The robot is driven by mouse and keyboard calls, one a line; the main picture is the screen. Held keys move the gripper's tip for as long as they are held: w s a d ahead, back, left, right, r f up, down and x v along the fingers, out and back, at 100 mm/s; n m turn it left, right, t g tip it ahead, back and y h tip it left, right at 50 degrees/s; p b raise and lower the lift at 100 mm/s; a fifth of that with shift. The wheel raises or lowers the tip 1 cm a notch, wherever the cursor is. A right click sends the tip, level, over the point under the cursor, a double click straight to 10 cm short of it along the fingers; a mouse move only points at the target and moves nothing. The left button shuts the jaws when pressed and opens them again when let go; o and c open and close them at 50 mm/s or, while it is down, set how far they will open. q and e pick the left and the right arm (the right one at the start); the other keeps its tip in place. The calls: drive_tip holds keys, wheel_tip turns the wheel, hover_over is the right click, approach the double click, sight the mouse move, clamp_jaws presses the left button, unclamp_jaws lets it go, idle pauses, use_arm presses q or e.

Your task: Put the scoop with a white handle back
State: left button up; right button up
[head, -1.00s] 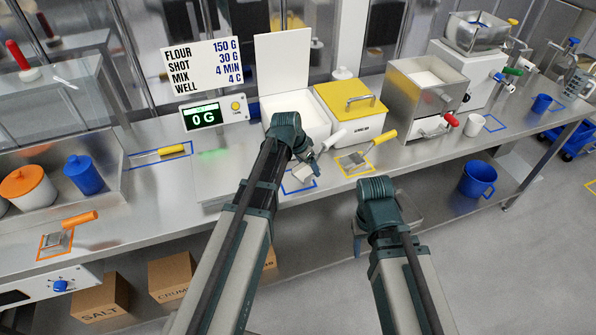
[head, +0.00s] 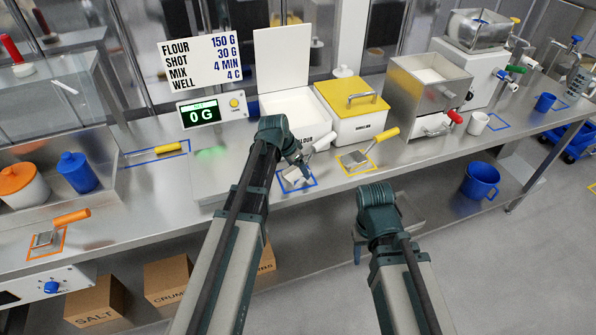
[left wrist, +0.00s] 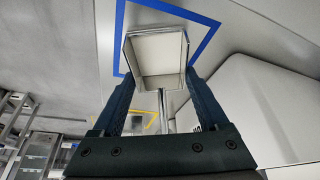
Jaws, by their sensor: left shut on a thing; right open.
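The scoop with a white handle (head: 323,142) is at the front of the steel counter, below the flour bin. Its metal pan (head: 294,177) lies over the blue outline (head: 314,181) on the counter. My left gripper (head: 304,167) is shut on this scoop. In the left wrist view the pan (left wrist: 157,53) shows between the fingers, largely inside the blue outline (left wrist: 204,50). I cannot tell whether the pan touches the counter. My right gripper (head: 388,232) is open and empty in front of the counter, partly hidden by its wrist.
The open flour bin (head: 290,106) and the yellow-lidded bin (head: 352,115) stand just behind. A yellow-handled scoop (head: 376,147) lies in a yellow outline to the right. The scale display (head: 202,115) reads 0 G. An orange-handled scoop (head: 70,219) lies far left.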

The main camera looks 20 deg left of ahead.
use_arm(q)
drive_tip(key=shift+f, duration=0.15)
drive_tip(key=o, duration=1.3)
drive_tip(key=shift+c, duration=0.2)
drive_tip(key=shift+r, duration=0.2)
